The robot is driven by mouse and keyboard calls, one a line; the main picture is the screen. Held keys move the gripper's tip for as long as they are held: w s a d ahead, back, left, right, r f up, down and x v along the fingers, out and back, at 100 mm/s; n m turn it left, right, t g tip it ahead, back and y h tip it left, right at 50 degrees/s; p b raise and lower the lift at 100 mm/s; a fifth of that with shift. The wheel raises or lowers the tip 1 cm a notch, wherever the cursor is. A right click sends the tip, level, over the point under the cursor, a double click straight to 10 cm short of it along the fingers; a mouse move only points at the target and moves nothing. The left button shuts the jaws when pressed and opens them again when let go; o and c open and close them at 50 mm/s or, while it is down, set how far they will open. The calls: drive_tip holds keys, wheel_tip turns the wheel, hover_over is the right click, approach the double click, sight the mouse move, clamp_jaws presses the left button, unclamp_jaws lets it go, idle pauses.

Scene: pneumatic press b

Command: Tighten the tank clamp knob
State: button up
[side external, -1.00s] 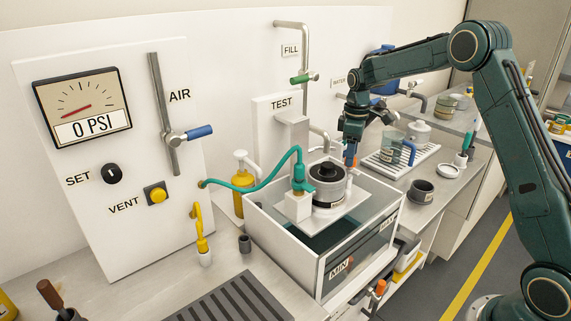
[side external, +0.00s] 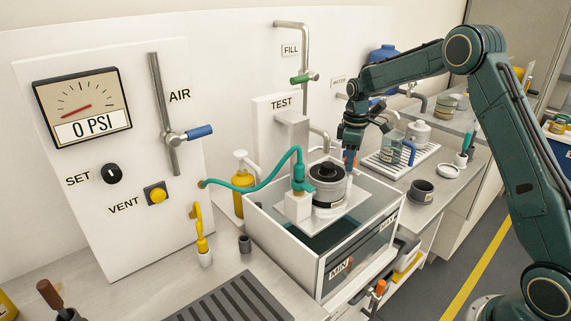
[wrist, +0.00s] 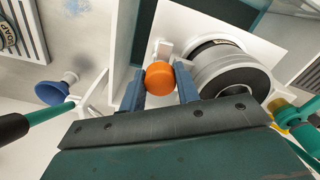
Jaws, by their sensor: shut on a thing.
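The orange clamp knob (wrist: 159,77) sits between my gripper's two blue-grey fingers (wrist: 160,88) in the wrist view, with a finger against each side. My gripper (side external: 349,160) is shut on it and points down at the back right of the tank in the side view, where the fingers mostly hide the knob. The white tank (side external: 312,272) has a dark front window marked MIN and MAX. A metal pot with a black top (side external: 328,180) sits on a plate in the tank, just beside my gripper; it also shows in the wrist view (wrist: 230,76).
A teal hose with a fitting (side external: 297,175) stands left of the pot. A drain rack (side external: 390,165) with a glass jug lies behind my gripper. A dark cup (side external: 421,192) stands to the right. The gauge (side external: 83,107) reads 0 PSI.

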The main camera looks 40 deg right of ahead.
drive_tip(key=shift+m, duration=0.5)
drive_tip(key=m, duration=1.3)
drive_tip(key=shift+r, duration=0.1)
drive_tip(key=m, duration=0.4)
drive_tip(key=shift+w+m, duration=0.1)
drive_tip(key=shift+m, duration=0.2)
drive_tip(key=shift+r, duration=0.1)
drive_tip(key=o, duration=0.8)
drive_tip(key=shift+o, duration=0.9)
